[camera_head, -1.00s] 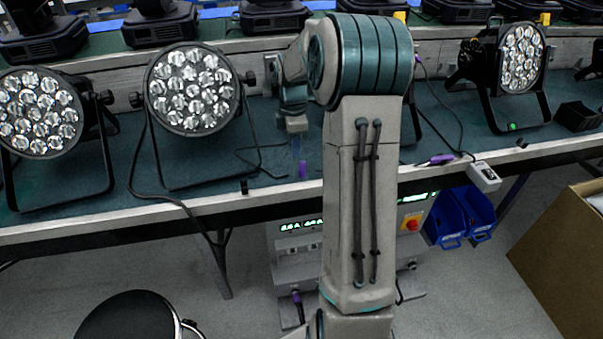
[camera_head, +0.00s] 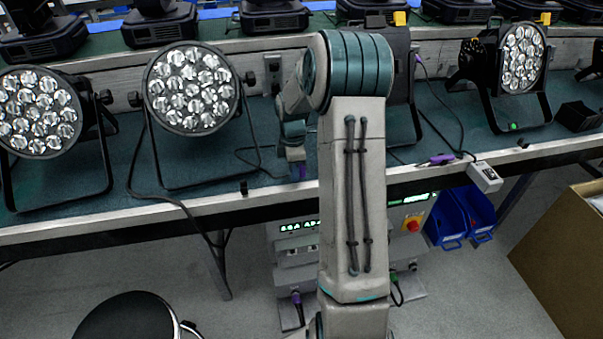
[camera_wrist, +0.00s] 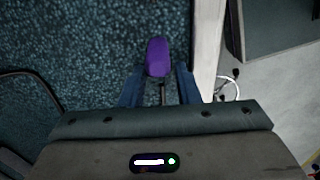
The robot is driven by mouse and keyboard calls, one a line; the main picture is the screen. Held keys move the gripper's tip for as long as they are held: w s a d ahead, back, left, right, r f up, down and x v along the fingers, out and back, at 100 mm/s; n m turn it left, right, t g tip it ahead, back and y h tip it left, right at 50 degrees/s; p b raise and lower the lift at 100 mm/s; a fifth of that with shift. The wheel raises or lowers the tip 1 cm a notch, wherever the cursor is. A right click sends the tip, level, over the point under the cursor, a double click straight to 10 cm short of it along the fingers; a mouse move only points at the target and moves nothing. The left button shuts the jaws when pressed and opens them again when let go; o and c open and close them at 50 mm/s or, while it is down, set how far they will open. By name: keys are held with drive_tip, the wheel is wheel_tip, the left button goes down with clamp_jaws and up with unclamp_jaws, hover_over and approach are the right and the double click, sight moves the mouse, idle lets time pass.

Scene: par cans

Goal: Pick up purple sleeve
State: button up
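The purple sleeve (camera_wrist: 157,57) shows in the wrist view as a small rounded purple piece on the dark teal bench top, close to the bench's pale edge. My gripper (camera_wrist: 159,82) is open, with one dark blue finger on each side and a gap around the sleeve's near end. In the head view, the sleeve (camera_head: 302,171) is a small purple bit just below my gripper (camera_head: 293,160), which hides part of it. I cannot tell how far the fingertips are above the bench.
Par cans (camera_head: 190,88) stand on the bench left of my arm, and another (camera_head: 522,58) stands at right. A black cable with a purple end (camera_head: 437,160) lies on the bench at right. Blue bins (camera_head: 462,217) and a cardboard box (camera_head: 565,260) are below.

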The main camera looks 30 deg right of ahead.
clamp_jaws()
drive_tip(key=shift+r, duration=0.2)
drive_tip(key=shift+r, duration=0.25)
wheel_tip(320, 180, up, 4)
drive_tip(key=shift+d+f, duration=0.1)
drive_tip(key=d+r+p, duration=0.1)
drive_tip(key=d+r, duration=0.5)
drive_tip(key=d, duration=0.5)
drive_tip(key=shift+d+r, duration=0.2)
drive_tip(key=shift+d, duration=0.1)
drive_tip(key=shift+s, duration=0.1)
